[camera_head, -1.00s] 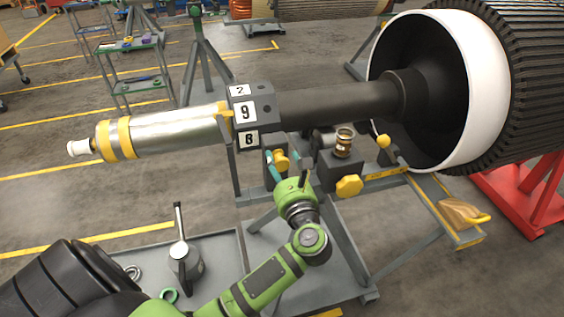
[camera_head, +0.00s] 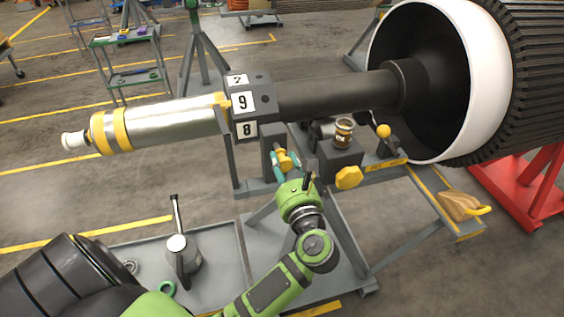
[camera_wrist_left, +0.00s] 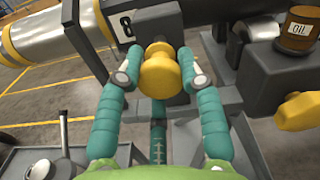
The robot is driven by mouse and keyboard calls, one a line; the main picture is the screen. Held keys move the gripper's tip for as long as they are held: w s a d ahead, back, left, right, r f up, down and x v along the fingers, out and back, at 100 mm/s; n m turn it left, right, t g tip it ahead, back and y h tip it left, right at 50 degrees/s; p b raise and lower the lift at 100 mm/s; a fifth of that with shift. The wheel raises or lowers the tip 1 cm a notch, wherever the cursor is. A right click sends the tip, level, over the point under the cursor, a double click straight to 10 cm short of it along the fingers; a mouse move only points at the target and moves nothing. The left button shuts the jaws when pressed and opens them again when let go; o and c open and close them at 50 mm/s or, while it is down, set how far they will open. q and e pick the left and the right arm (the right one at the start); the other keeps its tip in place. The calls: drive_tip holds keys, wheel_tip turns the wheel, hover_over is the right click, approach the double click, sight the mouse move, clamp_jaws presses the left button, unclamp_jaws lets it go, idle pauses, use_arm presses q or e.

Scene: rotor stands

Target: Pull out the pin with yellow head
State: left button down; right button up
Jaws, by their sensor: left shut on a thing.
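The pin's yellow head (camera_head: 286,162) is a rounded knob in front of a dark upright block under the numbered collar. My left gripper (camera_head: 285,165) is shut on this head with a teal finger on each side. In the left wrist view, the yellow head (camera_wrist_left: 160,75) sits between the fingertips of my left gripper (camera_wrist_left: 158,72). My right gripper is not in view.
Another yellow knob (camera_head: 349,177) and a brass oil cup (camera_head: 343,133) are on the stand just right of my gripper. A yellow ball handle (camera_head: 383,131) is farther right. The long rotor shaft (camera_head: 335,95) runs above. A grey tray (camera_head: 215,255) holds an oil can (camera_head: 180,252).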

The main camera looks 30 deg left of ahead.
use_arm(q)
drive_tip(key=c, duration=0.9)
unclamp_jaws()
drive_tip(key=shift+d+f, duration=0.15)
drive_tip(key=shift+f, duration=0.2)
drive_tip(key=shift+o, duration=0.5)
drive_tip(key=shift+d+r, duration=0.1)
drive_tip(key=shift+r, duration=0.1)
drive_tip(key=v, duration=1.2)
drive_tip(key=shift+s, duration=0.1)
